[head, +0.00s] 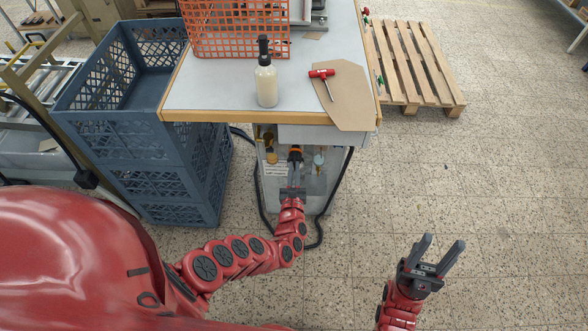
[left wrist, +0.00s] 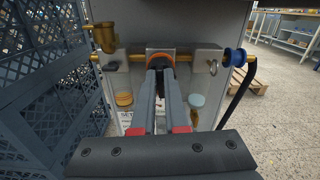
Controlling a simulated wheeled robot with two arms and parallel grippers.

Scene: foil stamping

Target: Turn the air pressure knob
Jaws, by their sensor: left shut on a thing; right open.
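The air pressure knob, black with an orange ring, sits on the front of the air unit under the table. Its orange part (head: 295,149) shows in the head view just beyond my left gripper (head: 293,160). In the left wrist view the orange ring (left wrist: 159,54) arches above my left fingertips (left wrist: 163,73), which are shut on the knob and hide much of it. My right gripper (head: 445,244) is open and empty, well to the right over the bare floor.
The table (head: 215,90) overhangs the unit and carries a bottle (head: 266,83), a red-handled tool (head: 323,75) and an orange basket (head: 235,30). Blue crates (head: 180,185) stand close on the left. A brass fitting (left wrist: 105,38) and a blue fitting with a black hose (left wrist: 234,57) flank the knob.

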